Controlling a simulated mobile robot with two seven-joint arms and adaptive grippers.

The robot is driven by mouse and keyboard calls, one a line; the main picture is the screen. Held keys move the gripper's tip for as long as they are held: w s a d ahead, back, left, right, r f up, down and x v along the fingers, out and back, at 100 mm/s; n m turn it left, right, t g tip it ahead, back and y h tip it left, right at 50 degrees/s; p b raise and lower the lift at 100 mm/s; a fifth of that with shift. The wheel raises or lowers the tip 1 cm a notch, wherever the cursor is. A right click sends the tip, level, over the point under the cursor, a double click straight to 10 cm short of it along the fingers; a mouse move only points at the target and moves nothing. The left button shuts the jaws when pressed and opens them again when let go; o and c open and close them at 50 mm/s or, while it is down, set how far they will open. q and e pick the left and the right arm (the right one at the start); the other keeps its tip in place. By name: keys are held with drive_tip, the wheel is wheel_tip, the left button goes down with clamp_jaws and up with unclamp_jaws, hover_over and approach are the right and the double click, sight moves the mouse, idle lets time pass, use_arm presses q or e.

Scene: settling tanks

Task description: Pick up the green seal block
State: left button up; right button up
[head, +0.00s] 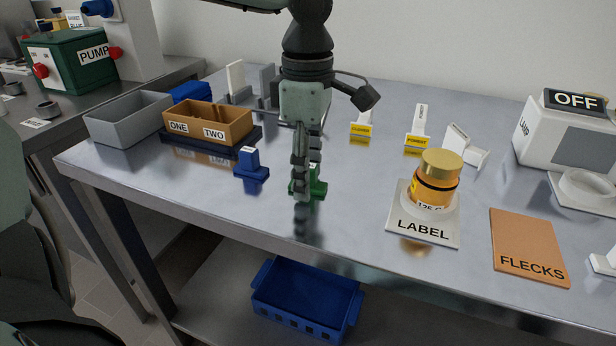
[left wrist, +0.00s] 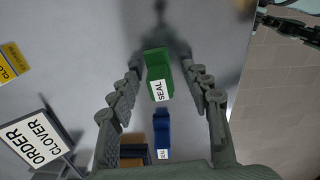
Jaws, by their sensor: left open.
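The green seal block (head: 319,187) stands on the metal table near its front edge, partly hidden behind my left gripper (head: 301,190) in the head view. In the left wrist view the green seal block (left wrist: 158,76) with a white SEAL label lies between the open fingers of my left gripper (left wrist: 163,104), with a gap on both sides. A blue seal block (head: 251,166) stands to its left in the head view; it also shows below the green one in the left wrist view (left wrist: 162,130). My right gripper is not in view.
An orange-brown box marked ONE and TWO (head: 243,125) and a grey bin (head: 103,127) stand at the left. An amber jar (head: 436,185) stands on the LABEL pad (head: 398,220). A FLECKS mat (head: 524,240) and a lamp (head: 540,130) are at the right.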

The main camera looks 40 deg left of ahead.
use_arm(q)
drive_tip(key=shift+c, duration=0.3)
clamp_jaws()
drive_tip(key=shift+r, duration=0.1)
